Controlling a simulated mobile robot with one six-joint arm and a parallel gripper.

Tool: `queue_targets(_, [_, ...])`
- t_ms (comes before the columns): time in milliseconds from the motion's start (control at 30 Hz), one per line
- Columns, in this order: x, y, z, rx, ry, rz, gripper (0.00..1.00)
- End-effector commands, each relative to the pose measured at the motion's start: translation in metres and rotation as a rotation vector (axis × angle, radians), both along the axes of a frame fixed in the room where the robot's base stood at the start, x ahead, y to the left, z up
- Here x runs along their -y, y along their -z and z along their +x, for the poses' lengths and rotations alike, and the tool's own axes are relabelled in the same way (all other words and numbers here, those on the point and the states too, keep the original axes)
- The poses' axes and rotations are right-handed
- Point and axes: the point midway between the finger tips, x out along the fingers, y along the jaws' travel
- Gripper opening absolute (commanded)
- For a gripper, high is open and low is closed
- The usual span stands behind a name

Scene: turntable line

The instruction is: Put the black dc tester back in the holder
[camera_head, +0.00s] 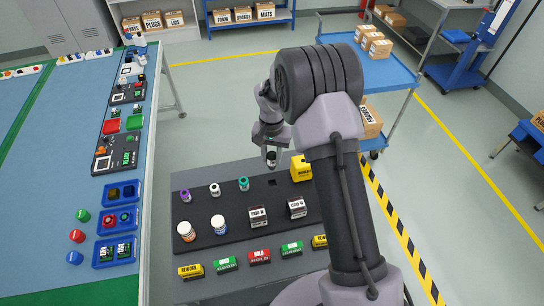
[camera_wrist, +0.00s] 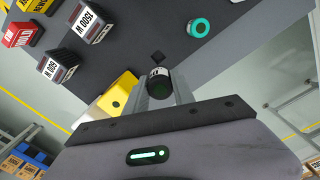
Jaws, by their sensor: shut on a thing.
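My gripper (camera_head: 271,150) is above the back of the dark holder board (camera_head: 215,237). In the wrist view it is shut on the black dc tester (camera_wrist: 159,86), a dark round body with a pale label band. The tester (camera_head: 271,160) shows only as a small end below the fingers in the head view. It is held above the board, apart from it. An empty dark square slot (camera_head: 272,183) lies just below it in the head view. The slot (camera_wrist: 157,57) also shows just beyond the tester's end in the wrist view.
A yellow block (camera_head: 301,170) stands right of the slot, and a teal-capped vial (camera_head: 243,184) stands left of it. White-capped jars (camera_head: 186,231) and labelled boxes (camera_head: 258,217) stand nearer. Coloured blocks (camera_head: 259,257) line the front. A blue-topped workbench (camera_head: 50,180) is at left.

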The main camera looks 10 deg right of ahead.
Motion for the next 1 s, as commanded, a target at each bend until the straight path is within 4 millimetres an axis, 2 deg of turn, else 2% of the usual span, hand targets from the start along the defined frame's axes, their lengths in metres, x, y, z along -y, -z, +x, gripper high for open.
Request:
queue_targets(267, [0.0,0.015,-0.001,-0.001,-0.001,0.0,0.0])
queue_targets(700, [0.0,0.073,-0.001,-0.001,0.0,0.0,0.0])
queue_targets(1000, [0.0,0.076,0.0,0.0,-0.001,0.0,0.0])
